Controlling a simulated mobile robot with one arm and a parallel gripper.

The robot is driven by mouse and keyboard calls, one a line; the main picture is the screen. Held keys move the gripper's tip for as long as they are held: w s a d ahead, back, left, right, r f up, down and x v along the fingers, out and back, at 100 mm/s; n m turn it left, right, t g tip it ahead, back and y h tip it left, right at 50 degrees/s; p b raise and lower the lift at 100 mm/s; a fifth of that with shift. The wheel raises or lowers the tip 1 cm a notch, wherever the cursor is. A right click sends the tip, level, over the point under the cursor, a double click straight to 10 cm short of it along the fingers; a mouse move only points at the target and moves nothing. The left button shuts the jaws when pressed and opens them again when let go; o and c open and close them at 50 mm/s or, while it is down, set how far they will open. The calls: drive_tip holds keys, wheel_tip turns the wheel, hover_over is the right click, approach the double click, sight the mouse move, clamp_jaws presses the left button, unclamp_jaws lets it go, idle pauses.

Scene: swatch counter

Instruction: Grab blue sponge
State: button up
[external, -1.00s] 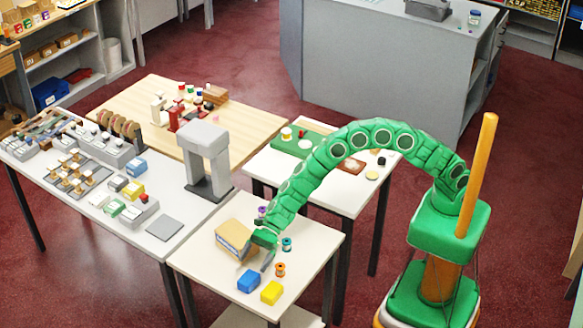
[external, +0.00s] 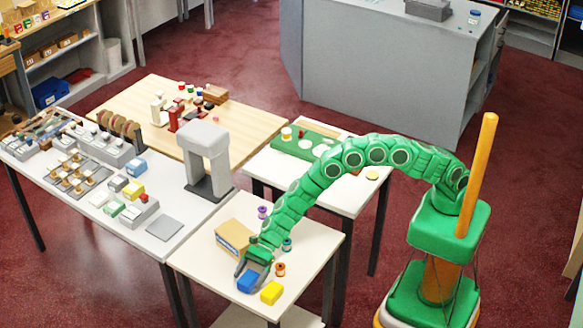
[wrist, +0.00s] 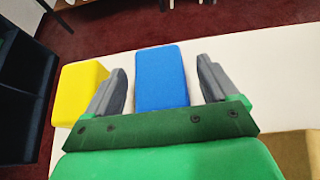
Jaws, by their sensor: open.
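The blue sponge (external: 248,282) is a small block lying near the front edge of the white table. In the wrist view the blue sponge (wrist: 161,78) lies between the two grey fingers, with a gap on each side. My gripper (external: 254,272) is open and reaches down around the sponge from the back. In the wrist view my gripper (wrist: 168,85) shows both fingers apart. The sponge's near end is hidden by the gripper's green mount in the wrist view.
A yellow block (external: 271,292) lies close beside the blue sponge, also seen in the wrist view (wrist: 80,90). A cardboard-brown box (external: 234,238) stands behind the gripper. Thread spools, one orange (external: 280,269), stand to the right. The table's right side is clear.

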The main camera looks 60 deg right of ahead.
drive_tip(key=shift+a+f, duration=0.25)
drive_tip(key=shift+a, duration=0.15)
drive_tip(key=c, duration=1)
drive_tip(key=shift+c, duration=0.2)
drive_tip(key=shift+r, duration=0.15)
